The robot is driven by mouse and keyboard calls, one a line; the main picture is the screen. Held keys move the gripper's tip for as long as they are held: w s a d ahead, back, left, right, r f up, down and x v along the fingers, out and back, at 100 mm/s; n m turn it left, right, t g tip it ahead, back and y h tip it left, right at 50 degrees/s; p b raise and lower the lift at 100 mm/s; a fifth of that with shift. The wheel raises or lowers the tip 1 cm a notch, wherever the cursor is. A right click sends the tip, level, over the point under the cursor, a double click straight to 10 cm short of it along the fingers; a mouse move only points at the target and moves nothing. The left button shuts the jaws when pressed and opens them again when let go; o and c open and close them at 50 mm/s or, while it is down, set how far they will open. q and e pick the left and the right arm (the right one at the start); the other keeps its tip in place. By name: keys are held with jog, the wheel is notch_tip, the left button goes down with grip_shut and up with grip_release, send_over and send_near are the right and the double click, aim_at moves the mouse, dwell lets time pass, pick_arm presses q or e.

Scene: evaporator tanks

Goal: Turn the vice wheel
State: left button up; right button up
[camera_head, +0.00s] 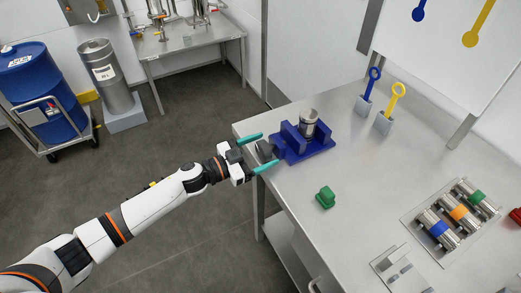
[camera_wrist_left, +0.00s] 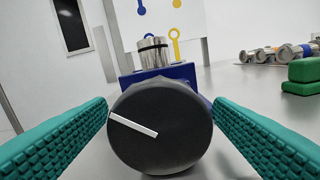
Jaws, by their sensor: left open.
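The vice wheel is a dark round knob (camera_wrist_left: 160,125) with a white line that slants down to the right in the left wrist view. In the head view the vice wheel (camera_head: 264,150) sits on the left side of the blue vice (camera_head: 318,148). A metal cylinder (camera_head: 308,122) stands upright in the vice. My left gripper (camera_head: 257,153) is open, with its teal fingers on either side of the wheel. In the left wrist view the left gripper (camera_wrist_left: 160,130) has a finger at each side of the wheel; I cannot tell whether they touch it. My right gripper is out of view.
A green block (camera_head: 326,197) lies on the metal table (camera_head: 345,225) in front of the vice. Blue (camera_head: 370,88) and yellow (camera_head: 393,100) ring-topped tools stand behind it. Banded cylinders (camera_head: 459,212) lie in a holder at the right.

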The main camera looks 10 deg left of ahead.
pick_arm(q)
jog(key=c, duration=1)
jog(key=shift+r+n+p, duration=0.15)
jog(key=shift+n+p, duration=0.25)
jog(key=shift+p, duration=0.3)
jog(key=shift+n+p, duration=1)
jog(key=shift+p, duration=0.05)
jog(key=shift+w+n+p, duration=0.1)
jog(key=shift+n+p, duration=0.6)
jog(key=shift+n, duration=0.4)
jog(key=shift+n+p, duration=0.45)
jog(key=shift+n, duration=0.55)
